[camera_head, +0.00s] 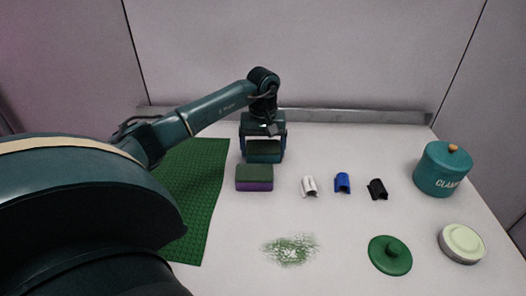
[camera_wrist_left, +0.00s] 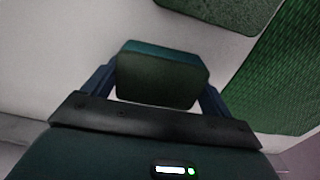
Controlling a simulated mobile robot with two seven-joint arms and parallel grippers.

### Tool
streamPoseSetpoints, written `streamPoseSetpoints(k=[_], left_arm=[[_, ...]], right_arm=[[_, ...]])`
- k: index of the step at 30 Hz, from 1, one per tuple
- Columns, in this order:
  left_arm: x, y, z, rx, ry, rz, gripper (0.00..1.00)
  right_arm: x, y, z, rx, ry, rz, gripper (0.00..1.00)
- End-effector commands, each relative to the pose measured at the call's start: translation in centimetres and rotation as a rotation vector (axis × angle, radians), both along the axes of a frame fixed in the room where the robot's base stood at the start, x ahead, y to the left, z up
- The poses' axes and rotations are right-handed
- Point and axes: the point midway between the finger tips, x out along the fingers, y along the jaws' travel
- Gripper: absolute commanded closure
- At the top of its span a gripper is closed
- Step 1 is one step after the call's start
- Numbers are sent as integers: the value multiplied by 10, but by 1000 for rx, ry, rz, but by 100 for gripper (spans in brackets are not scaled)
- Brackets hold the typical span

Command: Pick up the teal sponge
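The teal sponge (camera_head: 264,155) has a dark green top face and lies near the back of the white table, by the mat's right edge. My left gripper (camera_head: 264,148) comes down over it from behind, with one finger on each side. In the left wrist view the sponge (camera_wrist_left: 162,80) sits between the two fingers of the left gripper (camera_wrist_left: 160,88). The fingers are spread wide and very close to the sponge's sides. I cannot tell whether they press on it or whether it is lifted. My right gripper is not in view.
A purple sponge with a green top (camera_head: 254,178) lies just in front. A green mat (camera_head: 200,190) is left. White (camera_head: 309,186), blue (camera_head: 342,183) and black (camera_head: 377,189) clips, a teal jar (camera_head: 440,172), a green lid (camera_head: 390,254) and a tin (camera_head: 461,243) stand right. Green marks (camera_head: 290,249) are in front.

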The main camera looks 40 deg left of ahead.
Motion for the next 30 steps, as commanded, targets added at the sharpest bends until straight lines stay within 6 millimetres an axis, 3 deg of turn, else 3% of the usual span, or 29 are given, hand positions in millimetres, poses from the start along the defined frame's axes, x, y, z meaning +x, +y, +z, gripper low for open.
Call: streamPoseSetpoints(k=[8, 17, 30], left_arm=[[0, 0, 0, 0, 0, 0, 38], [0, 1, 7, 1, -1, 0, 38], [1, 0, 86, 1, -3, 1, 38]], right_arm=[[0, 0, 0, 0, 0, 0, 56], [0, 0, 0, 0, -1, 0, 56], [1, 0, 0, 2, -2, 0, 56]])
